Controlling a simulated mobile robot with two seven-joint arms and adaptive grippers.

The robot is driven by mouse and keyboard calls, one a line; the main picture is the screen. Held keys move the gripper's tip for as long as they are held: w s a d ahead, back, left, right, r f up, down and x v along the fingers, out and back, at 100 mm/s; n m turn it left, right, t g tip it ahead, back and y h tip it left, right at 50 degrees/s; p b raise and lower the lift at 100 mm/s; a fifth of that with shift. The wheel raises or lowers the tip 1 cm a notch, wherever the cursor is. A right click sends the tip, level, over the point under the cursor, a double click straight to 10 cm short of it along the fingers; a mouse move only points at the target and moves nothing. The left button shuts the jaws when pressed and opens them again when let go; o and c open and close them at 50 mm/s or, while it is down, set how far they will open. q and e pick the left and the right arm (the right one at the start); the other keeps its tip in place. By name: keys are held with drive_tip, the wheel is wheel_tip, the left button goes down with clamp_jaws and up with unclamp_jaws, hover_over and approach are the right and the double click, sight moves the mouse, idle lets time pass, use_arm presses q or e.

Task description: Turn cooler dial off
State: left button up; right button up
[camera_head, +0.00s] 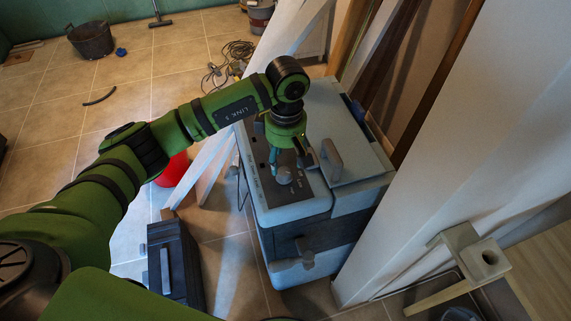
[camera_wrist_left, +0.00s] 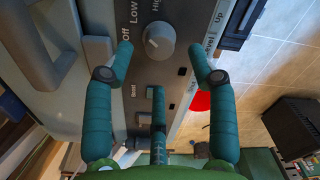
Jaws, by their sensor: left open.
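The cooler (camera_head: 290,215) is a grey-blue box with a dark control panel on top, standing right of centre in the head view. Its dial (camera_head: 284,175) is a round grey knob near the panel's front end. In the left wrist view the dial (camera_wrist_left: 154,40) sits beside the printed words Off, Low and High; I cannot tell clearly which one it points to. My left gripper (camera_head: 288,158) is open above the panel, close to the dial. In the wrist view its teal fingers (camera_wrist_left: 160,50) spread on either side of the dial, apart from it. My right gripper is not in view.
A grey handle (camera_head: 332,158) rises from the cooler top beside the panel. A white wall edge (camera_head: 400,215) stands close on the right. A black case (camera_head: 175,262) and a red bucket (camera_head: 172,171) are on the floor to the left. Tiled floor lies beyond.

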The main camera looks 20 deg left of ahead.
sight(285, 171)
use_arm(q)
wheel_tip(285, 171, down, 4)
drive_tip(key=shift+s+r+p, duration=0.1)
drive_tip(key=shift+r+p, duration=0.05)
drive_tip(key=shift+p, duration=0.55)
drive_tip(key=shift+f, duration=0.65)
drive_tip(key=c, duration=1.1)
